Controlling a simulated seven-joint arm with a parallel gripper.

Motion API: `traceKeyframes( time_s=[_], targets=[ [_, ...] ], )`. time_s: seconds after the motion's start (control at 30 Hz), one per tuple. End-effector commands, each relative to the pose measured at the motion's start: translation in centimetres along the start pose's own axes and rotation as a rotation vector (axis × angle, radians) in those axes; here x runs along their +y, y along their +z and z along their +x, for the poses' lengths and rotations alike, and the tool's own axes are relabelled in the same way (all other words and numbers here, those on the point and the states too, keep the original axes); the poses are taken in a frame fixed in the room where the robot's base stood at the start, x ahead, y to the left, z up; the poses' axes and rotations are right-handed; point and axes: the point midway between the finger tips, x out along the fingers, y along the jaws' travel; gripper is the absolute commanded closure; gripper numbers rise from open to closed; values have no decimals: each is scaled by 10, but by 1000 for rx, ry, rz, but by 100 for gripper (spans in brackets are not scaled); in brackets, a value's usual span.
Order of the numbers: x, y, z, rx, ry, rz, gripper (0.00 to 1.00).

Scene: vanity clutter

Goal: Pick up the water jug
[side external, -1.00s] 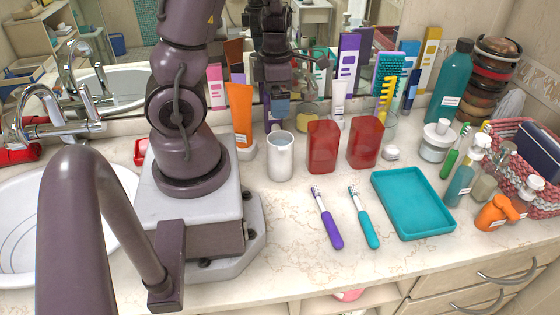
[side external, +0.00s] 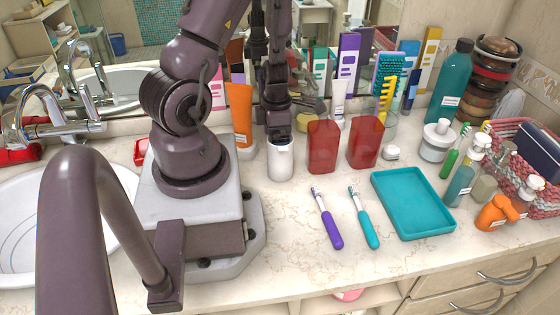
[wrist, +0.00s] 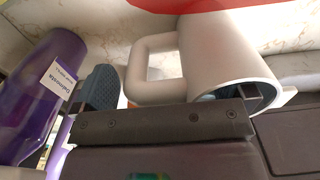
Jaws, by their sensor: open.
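The water jug (side external: 281,162) is a white, upright cup-like jug on the counter, left of two red cups. In the wrist view the jug (wrist: 212,48) shows its handle (wrist: 150,65) and open mouth. My gripper (side external: 280,136) is right at the jug's rim, pointing down. In the wrist view my gripper (wrist: 172,92) is open. One finger with a blue-grey pad is outside, beyond the handle; the other appears at or inside the mouth. The wrist view does not show clearly whether either finger touches the jug.
Red cups (side external: 323,146) and (side external: 365,144) stand close right of the jug. An orange tube (side external: 240,114) is at its left back. A purple bottle (wrist: 38,90) is near the outer finger. Two toothbrushes and a teal tray (side external: 413,202) lie in front. The counter before the jug is clear.

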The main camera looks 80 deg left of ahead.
Motion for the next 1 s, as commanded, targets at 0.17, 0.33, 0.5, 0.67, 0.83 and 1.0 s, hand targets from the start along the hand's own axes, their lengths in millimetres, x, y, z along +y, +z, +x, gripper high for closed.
traceKeyframes(
  time_s=[0.17,0.33,0.5,0.67,0.83,1.0],
  targets=[
    [0,0,4,-1,1,0,0],
    [0,0,3,-1,1,1,9],
    [0,0,3,-1,1,1,48],
    [0,1,3,-2,1,1,71],
    [0,1,3,-2,1,1,71],
    [0,1,1,-2,1,2,71]
  ],
)
